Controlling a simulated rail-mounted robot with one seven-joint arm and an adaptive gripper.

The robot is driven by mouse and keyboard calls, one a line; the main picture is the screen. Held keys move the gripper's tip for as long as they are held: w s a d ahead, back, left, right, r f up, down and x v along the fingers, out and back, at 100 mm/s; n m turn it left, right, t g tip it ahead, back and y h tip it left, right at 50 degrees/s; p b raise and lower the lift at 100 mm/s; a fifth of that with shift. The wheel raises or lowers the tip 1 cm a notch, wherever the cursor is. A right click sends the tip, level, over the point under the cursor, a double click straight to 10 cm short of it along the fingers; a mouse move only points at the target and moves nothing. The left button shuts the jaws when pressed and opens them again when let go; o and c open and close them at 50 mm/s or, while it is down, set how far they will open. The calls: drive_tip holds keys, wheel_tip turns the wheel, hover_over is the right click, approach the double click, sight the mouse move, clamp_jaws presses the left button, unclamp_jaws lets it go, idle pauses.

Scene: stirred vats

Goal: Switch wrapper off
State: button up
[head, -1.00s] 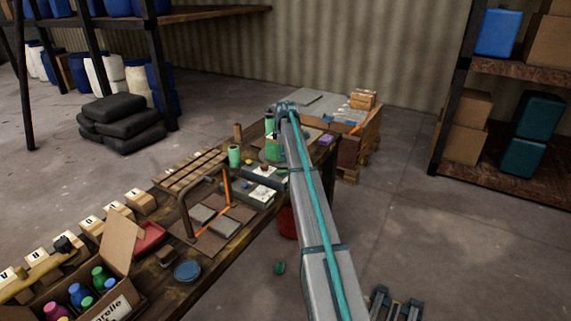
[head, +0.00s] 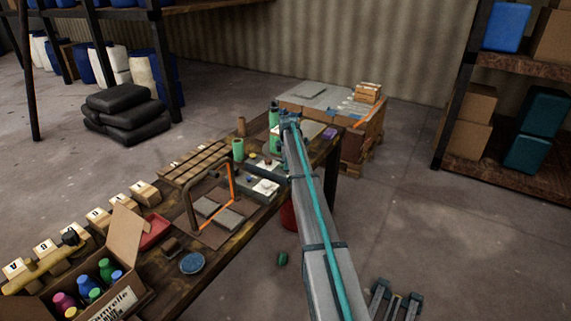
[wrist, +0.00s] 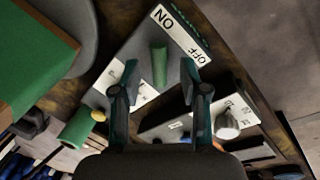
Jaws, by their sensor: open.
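In the wrist view a grey switch box has a white plate marked ON and OFF (wrist: 178,33), with small teal lettering beside it. A green lever (wrist: 159,66) stands up from this box, nearer the ON word than the OFF word. My gripper (wrist: 157,70) is open, with one fingertip on each side of the lever. I cannot tell whether either finger touches it. In the head view the end of my arm is over the far part of the workbench, and the lever and fingers cannot be made out.
A neighbouring box has a pale knob (wrist: 228,126) close to the right finger. A yellow button (wrist: 98,115) is at left. On the bench are a bent metal frame (head: 190,195), an open carton of bottles (head: 125,245) and a blue round dish (head: 192,263).

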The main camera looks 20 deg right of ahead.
drive_tip(key=shift+w+f, duration=0.2)
drive_tip(key=shift+f, duration=0.7)
clamp_jaws()
